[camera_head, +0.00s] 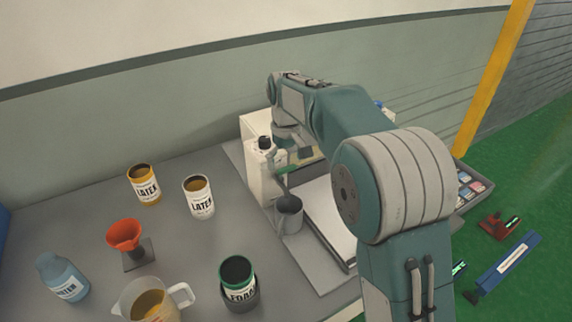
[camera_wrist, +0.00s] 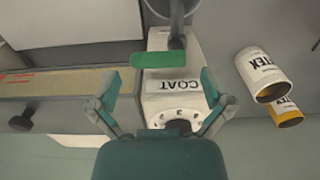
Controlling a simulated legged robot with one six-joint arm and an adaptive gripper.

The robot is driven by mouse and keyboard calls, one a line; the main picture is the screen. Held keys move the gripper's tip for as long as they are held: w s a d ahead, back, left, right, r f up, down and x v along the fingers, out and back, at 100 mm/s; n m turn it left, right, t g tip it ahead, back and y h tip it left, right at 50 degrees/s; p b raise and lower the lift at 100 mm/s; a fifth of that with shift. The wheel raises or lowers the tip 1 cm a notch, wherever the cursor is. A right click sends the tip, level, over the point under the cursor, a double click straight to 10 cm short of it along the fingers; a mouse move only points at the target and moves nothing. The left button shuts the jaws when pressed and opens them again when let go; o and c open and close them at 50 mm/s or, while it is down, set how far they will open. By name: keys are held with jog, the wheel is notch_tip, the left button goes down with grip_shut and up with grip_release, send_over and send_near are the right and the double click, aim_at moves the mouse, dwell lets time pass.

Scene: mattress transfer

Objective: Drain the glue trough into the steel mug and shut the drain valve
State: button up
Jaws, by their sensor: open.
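The steel mug (camera_head: 289,215) stands upright on the grey board in front of the white coating machine (camera_head: 262,178); its contents cannot be made out. It also shows at the top of the wrist view (camera_wrist: 171,8). A green lever (camera_head: 284,169), apparently the drain valve handle, sticks out sideways above the mug and also shows in the wrist view (camera_wrist: 165,59). The trough (camera_wrist: 60,83), with a yellowish strip, lies left in the wrist view, mostly behind my arm in the head view. My gripper (camera_wrist: 160,90) is open, its fingers apart either side of the COAT label, the lever just beyond them.
Two LATEX cans (camera_head: 145,186) (camera_head: 199,198) stand to the left. An orange funnel (camera_head: 125,234), a blue water bottle (camera_head: 62,279), a clear jug (camera_head: 150,303) and a FOAM can (camera_head: 238,281) stand nearer. A pale flat plate (camera_head: 326,222) lies right of the mug.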

jog(key=shift+f, duration=0.75)
jog(key=c, duration=1.1)
